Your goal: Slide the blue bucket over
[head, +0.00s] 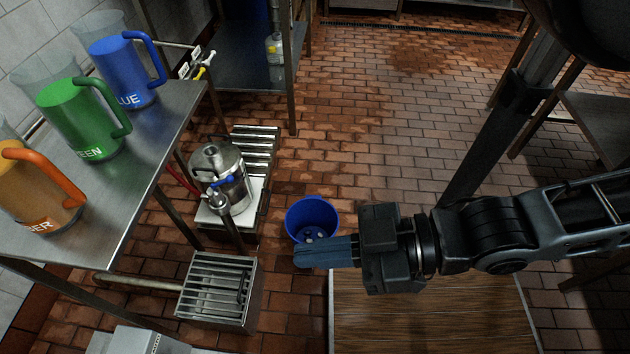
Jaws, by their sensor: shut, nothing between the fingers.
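The blue bucket (312,213) stands upright on the tiled floor in the middle of the head view, with a few small pale spots or objects at its bottom. My gripper (297,256) reaches in from the right with its fingers together and nothing between them. The fingers overlap the near lower edge of the bucket in the picture and hide part of it. I cannot tell whether they touch it.
A metal canister (219,175) on a white base stands left of the bucket. A slatted metal box (217,290) lies nearer. A steel table (125,195) at left holds blue, green and orange-handled jugs. A wooden board (430,318) lies below my arm. Floor beyond the bucket is clear.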

